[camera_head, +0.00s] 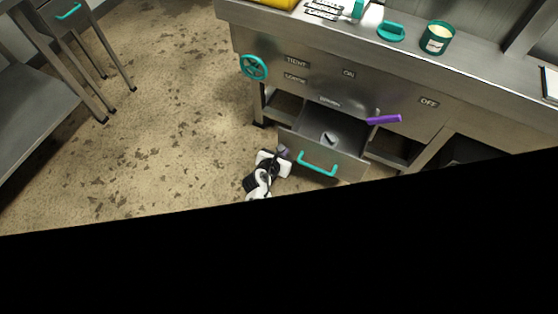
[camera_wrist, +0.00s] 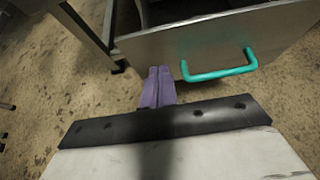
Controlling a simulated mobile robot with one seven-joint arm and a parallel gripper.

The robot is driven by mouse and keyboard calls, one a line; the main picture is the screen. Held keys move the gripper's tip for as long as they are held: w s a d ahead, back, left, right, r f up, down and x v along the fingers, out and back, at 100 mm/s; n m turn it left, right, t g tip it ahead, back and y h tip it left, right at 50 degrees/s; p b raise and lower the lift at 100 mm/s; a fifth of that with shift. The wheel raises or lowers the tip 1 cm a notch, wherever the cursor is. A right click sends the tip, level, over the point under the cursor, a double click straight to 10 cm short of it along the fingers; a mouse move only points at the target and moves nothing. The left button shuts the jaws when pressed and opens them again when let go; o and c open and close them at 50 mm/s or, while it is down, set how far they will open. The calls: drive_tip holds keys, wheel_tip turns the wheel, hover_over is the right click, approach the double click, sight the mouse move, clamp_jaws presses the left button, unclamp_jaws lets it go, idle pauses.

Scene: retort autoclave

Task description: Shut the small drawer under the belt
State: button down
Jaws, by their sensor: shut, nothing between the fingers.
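The small drawer (camera_head: 322,155) under the belt stands pulled out of the steel bench, with a teal bar handle (camera_head: 317,164) on its front. A small dark item (camera_head: 328,138) lies inside it. In the wrist view the drawer front (camera_wrist: 215,40) and its teal handle (camera_wrist: 219,66) are close ahead. My gripper (camera_head: 283,151) is at the left end of the drawer front. In the wrist view my gripper's purple fingers (camera_wrist: 157,85) are together and empty, left of the handle. I cannot tell whether they touch the drawer front.
A purple lever (camera_head: 384,120) sticks out above the drawer's right side. A teal handwheel (camera_head: 254,67) is on the bench front at left. A green tin (camera_head: 436,38) stands on the bench top. Another steel table (camera_head: 35,105) is at far left. The floor between is clear.

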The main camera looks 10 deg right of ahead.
drive_tip(key=w+d+f+b, duration=0.1)
drive_tip(key=w+d+b, duration=0.2)
drive_tip(key=w, duration=0.2)
drive_tip(key=shift+w+d+f, duration=0.15)
drive_tip(key=shift+d, duration=0.15)
drive_tip(key=w+d, duration=0.8)
drive_tip(key=w, duration=0.3)
drive_tip(key=shift+w, duration=0.3)
drive_tip(key=shift+a, duration=0.15)
